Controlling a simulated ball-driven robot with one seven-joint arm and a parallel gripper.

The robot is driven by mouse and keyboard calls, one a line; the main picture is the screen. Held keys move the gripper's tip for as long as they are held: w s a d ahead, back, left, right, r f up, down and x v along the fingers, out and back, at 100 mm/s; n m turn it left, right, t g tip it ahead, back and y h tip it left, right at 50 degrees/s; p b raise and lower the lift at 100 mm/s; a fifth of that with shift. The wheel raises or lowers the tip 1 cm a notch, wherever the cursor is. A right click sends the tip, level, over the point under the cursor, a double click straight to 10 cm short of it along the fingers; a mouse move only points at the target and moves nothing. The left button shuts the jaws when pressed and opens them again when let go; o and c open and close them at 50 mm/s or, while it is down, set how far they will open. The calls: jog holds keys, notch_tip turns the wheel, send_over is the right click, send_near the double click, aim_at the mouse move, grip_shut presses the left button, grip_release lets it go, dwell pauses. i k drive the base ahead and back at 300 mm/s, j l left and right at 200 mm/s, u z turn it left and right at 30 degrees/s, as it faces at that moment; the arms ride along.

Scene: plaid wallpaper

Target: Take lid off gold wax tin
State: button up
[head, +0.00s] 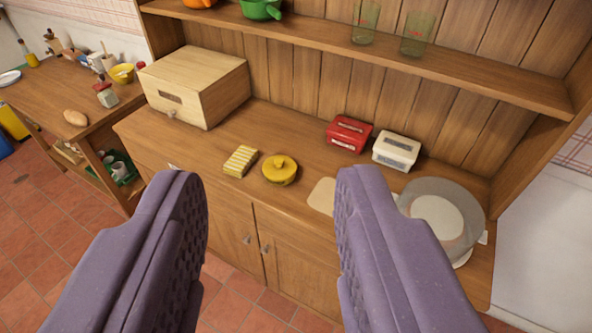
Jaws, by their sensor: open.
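A round gold-yellow tin (280,174) stands upright on the wooden sideboard, near the middle of the counter. A lid with a small knob (281,163) sits on top of it. My gripper (265,185) is open and empty, its two purple padded fingers in the foreground. The tin shows in the gap between the fingers, farther off, and the fingers do not touch it.
A yellow striped packet (241,161) lies just left of the tin. A wooden box (196,87) is at the back left. Red (349,134) and white (396,151) boxes stand right, near plates (437,217). A shelf (380,55) with glasses overhangs the back.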

aim_at(279, 168)
jog(key=i+j+z, duration=0.35)
jog(key=i, duration=0.25)
jog(key=i+j+z, duration=0.3)
jog(key=i+j, duration=0.15)
jog(key=i, duration=0.15)
jog(key=i+j+z, duration=0.35)
jog(key=i+j, duration=0.15)
jog(key=j, duration=0.1)
